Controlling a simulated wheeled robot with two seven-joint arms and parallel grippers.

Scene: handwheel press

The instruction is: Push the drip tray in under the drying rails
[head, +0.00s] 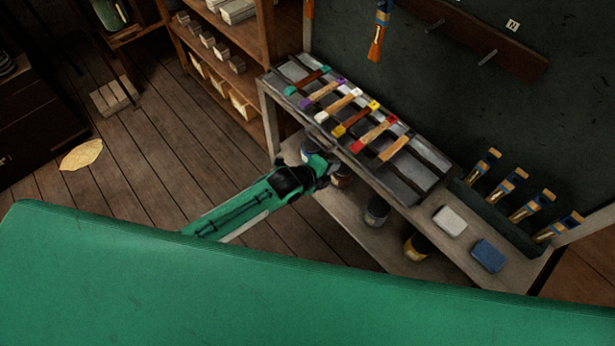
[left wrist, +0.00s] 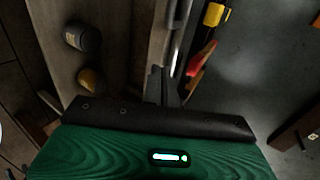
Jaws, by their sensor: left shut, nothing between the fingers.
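The drip tray (head: 409,187) is a shallow grey metal tray on top of the narrow bench. The drying rails (head: 432,154) run lengthwise over it, with several colour-marked brushes lying across them. The brushes and rails hide much of the tray. My left gripper (head: 334,169) is shut and empty, at the bench's front edge beside the tray's near long side. In the left wrist view its fingertips (left wrist: 162,84) point along the bench edge, close to the tray's rim (left wrist: 181,38); I cannot tell whether they touch it. My right gripper is not in view.
A white block (head: 449,220) and a blue block (head: 488,256) lie on the bench right of the tray. Several brushes stand in a dark rack (head: 497,215) behind them. Jars (head: 377,211) stand on the lower shelf. The floor left of my arm is mostly clear.

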